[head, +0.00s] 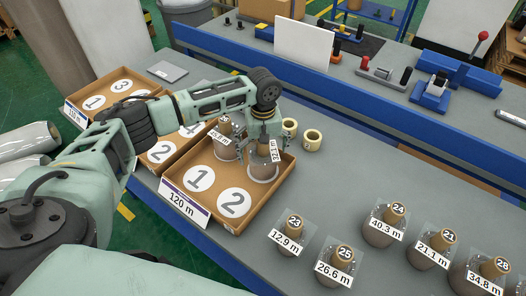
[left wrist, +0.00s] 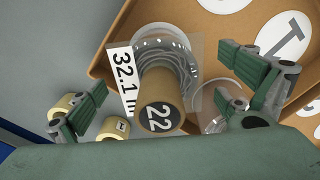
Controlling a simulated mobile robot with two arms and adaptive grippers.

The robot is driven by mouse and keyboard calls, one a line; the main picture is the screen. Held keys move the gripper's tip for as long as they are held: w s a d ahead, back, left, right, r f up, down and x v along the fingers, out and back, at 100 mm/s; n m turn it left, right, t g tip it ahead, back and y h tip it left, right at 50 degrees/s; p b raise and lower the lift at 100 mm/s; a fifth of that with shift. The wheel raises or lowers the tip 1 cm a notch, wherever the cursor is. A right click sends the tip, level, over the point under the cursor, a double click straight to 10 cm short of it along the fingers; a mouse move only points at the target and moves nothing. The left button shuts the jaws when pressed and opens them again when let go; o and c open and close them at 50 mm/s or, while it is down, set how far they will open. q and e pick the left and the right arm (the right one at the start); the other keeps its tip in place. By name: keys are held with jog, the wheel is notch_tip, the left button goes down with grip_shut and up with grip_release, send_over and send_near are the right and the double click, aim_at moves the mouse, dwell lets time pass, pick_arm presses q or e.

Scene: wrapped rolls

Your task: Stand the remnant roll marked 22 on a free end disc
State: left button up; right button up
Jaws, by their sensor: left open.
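The remnant roll marked 22 (left wrist: 160,98) is a brown core in clear wrap with a 32.1 m label. In the head view the roll (head: 263,160) stands in the far right corner of the cardboard tray labelled 120 m (head: 242,222), with a pale disc rim showing around its foot. My left gripper (head: 262,135) is above it. In the left wrist view its open fingers (left wrist: 165,100) are on either side of the core, apart from it. Bare discs 1 (head: 198,178) and 2 (head: 235,202) lie in the tray. My right gripper is not in view.
Another wrapped roll (head: 224,135) stands in the same tray, beside roll 22. Several wrapped rolls, such as 23 (head: 290,232), stand to the right. Another tray (head: 108,92) is at the far left.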

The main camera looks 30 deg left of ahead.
pick_arm(q)
notch_tip(320, 180, up, 11)
jog(key=shift+r, duration=0.2)
dwell(0.4)
